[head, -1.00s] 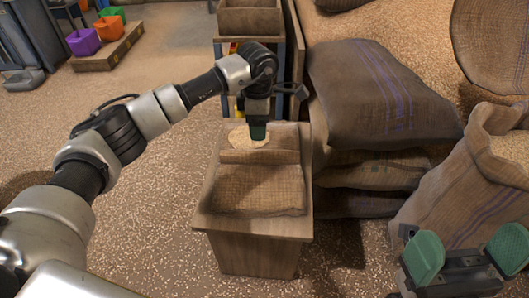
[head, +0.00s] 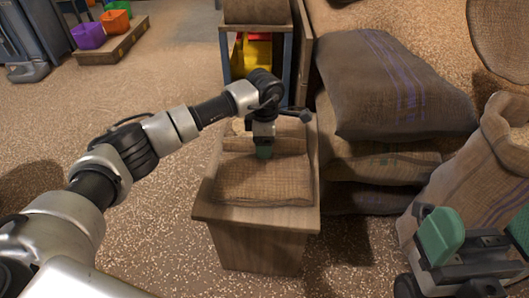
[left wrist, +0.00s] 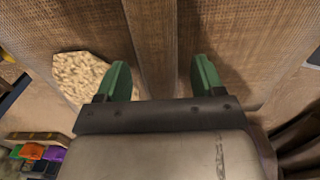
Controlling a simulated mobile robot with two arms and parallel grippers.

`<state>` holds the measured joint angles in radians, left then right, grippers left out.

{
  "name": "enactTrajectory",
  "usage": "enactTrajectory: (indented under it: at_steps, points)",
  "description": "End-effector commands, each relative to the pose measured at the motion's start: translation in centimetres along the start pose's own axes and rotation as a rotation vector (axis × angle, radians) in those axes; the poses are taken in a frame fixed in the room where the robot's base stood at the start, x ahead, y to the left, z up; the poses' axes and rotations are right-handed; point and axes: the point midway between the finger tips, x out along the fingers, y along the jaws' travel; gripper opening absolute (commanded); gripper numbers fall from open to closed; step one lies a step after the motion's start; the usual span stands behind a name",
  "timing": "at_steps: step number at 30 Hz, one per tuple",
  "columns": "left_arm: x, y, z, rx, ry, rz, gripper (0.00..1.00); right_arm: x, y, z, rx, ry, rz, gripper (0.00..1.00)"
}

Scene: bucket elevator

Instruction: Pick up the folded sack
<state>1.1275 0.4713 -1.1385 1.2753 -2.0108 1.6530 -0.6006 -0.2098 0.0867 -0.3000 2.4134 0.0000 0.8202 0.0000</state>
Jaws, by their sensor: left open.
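The folded sack (head: 262,185) is brown woven burlap and lies flat on top of a wooden stand (head: 262,214). A raised fold runs across it. My left gripper (head: 264,153) points down at the sack's fold. In the left wrist view the fold ridge of the sack (left wrist: 156,45) runs between the two green fingers of my left gripper (left wrist: 162,80), which are apart. I cannot tell whether they touch the cloth. My right gripper (head: 482,232) is at the lower right, its green fingers wide apart and empty.
A pale grainy patch (left wrist: 82,76) lies beside the fold. Stacked full sacks (head: 385,90) stand close on the right, with an open sack (head: 470,185) in front. A shelf with yellow and red items (head: 255,55) is behind. Coloured buckets (head: 88,36) stand far left. The floor at left is clear.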

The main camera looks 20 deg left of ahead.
Motion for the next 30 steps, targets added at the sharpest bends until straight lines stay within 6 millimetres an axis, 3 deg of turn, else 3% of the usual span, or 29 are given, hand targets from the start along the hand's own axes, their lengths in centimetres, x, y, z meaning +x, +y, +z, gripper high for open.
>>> enactTrajectory:
  at_steps: [3, 16, 26, 30]
  points:
    - [-0.1, 0.0, 0.0, 0.0, 0.0, 0.0, 0.68, 0.0, 0.0, 0.0, 0.0, -0.001, 0.0, 1.0]
    - [-0.1, 0.0, 0.0, 0.0, 0.0, 0.0, 0.02, 0.0, 0.0, 0.0, 0.0, 0.0, 0.0, 1.0]
    - [-0.5, 0.1, 0.1, 0.0, -0.003, 0.003, 0.0, 0.2, 0.0, -0.1, 0.001, 0.001, 0.0, 1.0]
    - [-2.1, 0.1, 0.1, 0.0, -0.004, 0.005, 0.0, 0.7, 0.0, -0.3, 0.001, 0.004, 0.003, 1.0]
